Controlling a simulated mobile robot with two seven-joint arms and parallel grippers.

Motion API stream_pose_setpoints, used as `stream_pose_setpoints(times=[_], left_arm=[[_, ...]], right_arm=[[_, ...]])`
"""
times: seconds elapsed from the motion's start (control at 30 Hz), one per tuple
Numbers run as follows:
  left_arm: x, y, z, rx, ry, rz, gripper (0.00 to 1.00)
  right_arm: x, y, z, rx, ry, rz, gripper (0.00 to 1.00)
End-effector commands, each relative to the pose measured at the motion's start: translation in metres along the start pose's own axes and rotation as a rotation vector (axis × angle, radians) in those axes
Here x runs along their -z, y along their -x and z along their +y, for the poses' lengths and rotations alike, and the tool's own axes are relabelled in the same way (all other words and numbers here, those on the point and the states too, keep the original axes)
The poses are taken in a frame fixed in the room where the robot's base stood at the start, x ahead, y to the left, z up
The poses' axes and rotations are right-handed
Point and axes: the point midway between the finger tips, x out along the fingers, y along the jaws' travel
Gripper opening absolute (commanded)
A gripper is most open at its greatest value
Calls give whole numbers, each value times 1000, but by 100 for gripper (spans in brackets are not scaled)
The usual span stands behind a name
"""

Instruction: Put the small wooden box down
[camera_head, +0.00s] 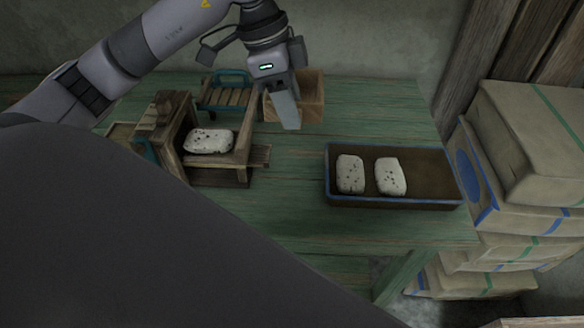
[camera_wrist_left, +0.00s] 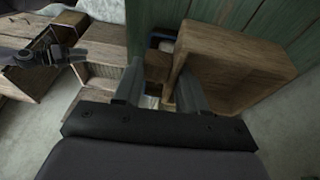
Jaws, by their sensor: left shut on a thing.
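The small wooden box (camera_head: 312,97) is at the back of the green table (camera_head: 300,165), open on top. My left gripper (camera_head: 288,112) is shut on the wall of the box, its finger reaching down in front of it. In the left wrist view the box (camera_wrist_left: 240,65) lies to the right, its near wall between the fingers of the left gripper (camera_wrist_left: 158,85). I cannot tell whether its underside touches the table.
A wooden stand (camera_head: 178,155) holds a speckled white block (camera_head: 208,141) left of the box. A blue-framed slatted rack (camera_head: 224,92) is behind it. A blue-rimmed tray (camera_head: 430,204) holds two similar blocks. Cartons (camera_head: 530,125) are stacked right. Bare tabletop lies between stand and tray.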

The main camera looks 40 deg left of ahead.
Motion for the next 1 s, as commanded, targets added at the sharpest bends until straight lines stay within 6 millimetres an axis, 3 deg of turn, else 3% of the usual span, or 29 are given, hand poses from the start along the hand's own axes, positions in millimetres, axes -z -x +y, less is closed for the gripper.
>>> stream_pose_setpoints(times=[0.5,0.83,1.0], left_arm=[[-38,-124,-6,-3,1,-5,14],[-46,-152,-8,-3,0,-4,14],[-53,-178,-10,-4,0,-4,14]], right_arm=[[-4,-2,0,0,-1,0,43],[-4,-3,0,0,-1,1,43],[-4,-3,0,1,-1,1,43]])
